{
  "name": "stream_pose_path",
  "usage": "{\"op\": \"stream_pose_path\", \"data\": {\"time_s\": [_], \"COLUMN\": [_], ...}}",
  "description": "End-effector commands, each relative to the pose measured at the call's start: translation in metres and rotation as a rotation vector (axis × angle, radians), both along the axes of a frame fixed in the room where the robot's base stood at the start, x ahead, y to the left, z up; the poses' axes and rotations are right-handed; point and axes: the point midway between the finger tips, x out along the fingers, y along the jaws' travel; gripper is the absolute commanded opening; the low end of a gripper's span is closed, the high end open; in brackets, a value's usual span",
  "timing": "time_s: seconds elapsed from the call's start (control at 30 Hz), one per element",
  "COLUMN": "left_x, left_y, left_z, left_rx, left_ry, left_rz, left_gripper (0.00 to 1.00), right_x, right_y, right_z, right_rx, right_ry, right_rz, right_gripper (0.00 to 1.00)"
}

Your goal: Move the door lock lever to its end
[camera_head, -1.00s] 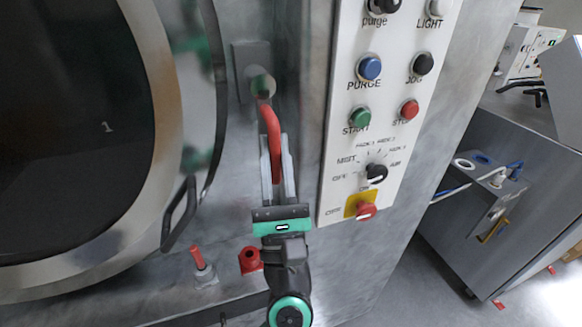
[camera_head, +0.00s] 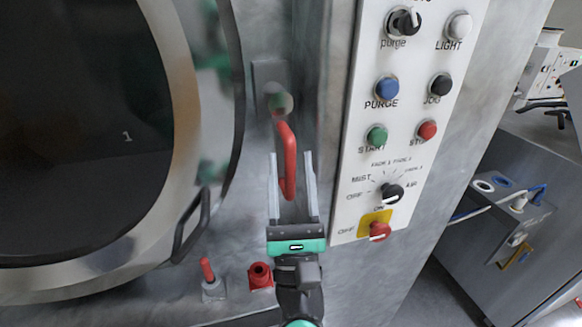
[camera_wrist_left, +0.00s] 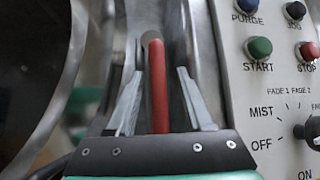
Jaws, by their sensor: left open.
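The door lock lever is a red handle (camera_head: 287,160) on a grey pivot on the washer's front, between the round door (camera_head: 165,120) and the control panel. It hangs downward from its pivot. My left gripper (camera_head: 292,160) is open, with its two grey fingers pointing up on either side of the lever's lower part. In the left wrist view the red lever (camera_wrist_left: 158,85) stands between the spread fingers, with gaps on both sides. The right gripper is not in view.
A control panel (camera_head: 398,110) with buttons and knobs is close on the right. The door's dark handle (camera_head: 192,228) is to the left. A small red-tipped lever (camera_head: 208,270) and a red fitting (camera_head: 260,274) are below. A grey cabinet (camera_head: 490,210) stands at far right.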

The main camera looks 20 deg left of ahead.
Motion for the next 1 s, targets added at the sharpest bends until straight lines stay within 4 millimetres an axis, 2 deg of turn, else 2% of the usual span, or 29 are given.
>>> {"op": "stream_pose_path", "data": {"time_s": [0.5,0.67,1.0], "left_x": [-0.067,-0.074,-0.074], "left_y": [-0.033,-0.036,-0.036], "left_z": [-0.071,-0.077,-0.077], "left_rx": [0.001,0.0,0.0], "left_ry": [0.003,0.001,0.001], "left_rz": [-0.002,-0.002,-0.001], "left_gripper": [0.52,0.52,0.52], "right_x": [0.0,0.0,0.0], "right_y": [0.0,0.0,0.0], "right_z": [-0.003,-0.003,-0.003], "right_rx": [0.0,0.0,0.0], "right_ry": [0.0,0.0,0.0], "right_rz": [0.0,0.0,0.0], "right_gripper": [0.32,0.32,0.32]}}
